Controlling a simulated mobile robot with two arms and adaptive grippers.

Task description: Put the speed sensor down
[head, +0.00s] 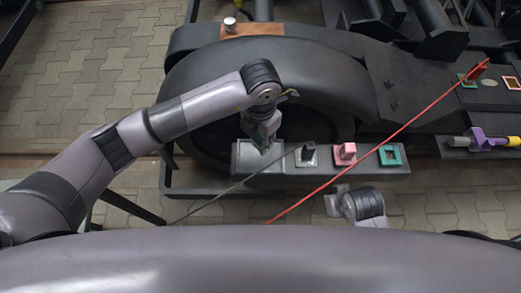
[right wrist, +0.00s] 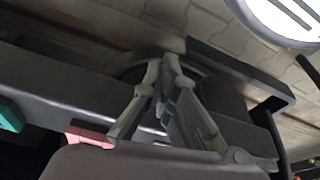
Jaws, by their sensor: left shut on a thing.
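My left gripper (head: 262,137) comes in from the left in the head view and points down over a grey open tray (head: 244,157) on the bogie's front ledge. It is shut on a small part, the speed sensor, which is mostly hidden by the fingers. I cannot tell whether the part touches the tray. My right gripper (right wrist: 163,75) has its fingertips close together in the right wrist view, with nothing visible between them. In the head view, part of my right wrist shows low, in front of the ledge.
Right of the tray stand a dark block in a pale frame (head: 307,155), a pink block (head: 345,153) and an empty teal frame (head: 391,155). A red rod-like line (head: 400,126) and a dark one (head: 240,184) cross the ledge. A purple-and-yellow tool (head: 483,139) lies far right.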

